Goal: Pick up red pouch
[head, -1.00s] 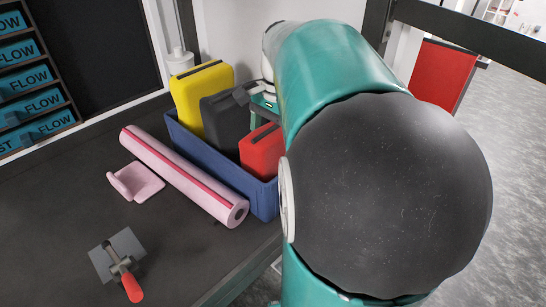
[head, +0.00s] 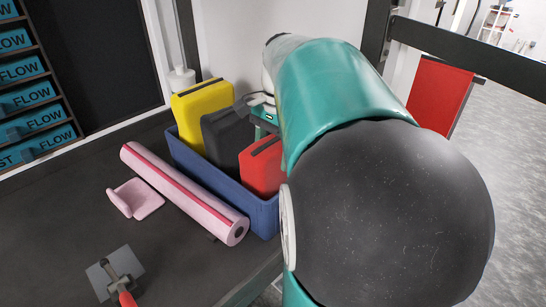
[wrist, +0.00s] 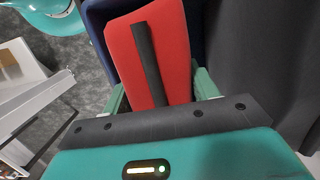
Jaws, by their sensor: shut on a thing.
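The red pouch (head: 262,172) stands in the right end of a blue bin (head: 222,187), with a black strip along its top. In the wrist view, the pouch (wrist: 180,45) fills the space between the fingers of my gripper (wrist: 161,92). My gripper is shut on it, one finger at each side. In the head view, my arm hides the pouch's right side and most of my gripper. The pouch's lower part is hidden behind the bin wall.
A black pouch (head: 227,140) and a yellow pouch (head: 203,104) share the bin. A pink roll (head: 180,190) lies along its front, near a pink piece (head: 134,199). A trowel-like tool (head: 120,277) lies at the front.

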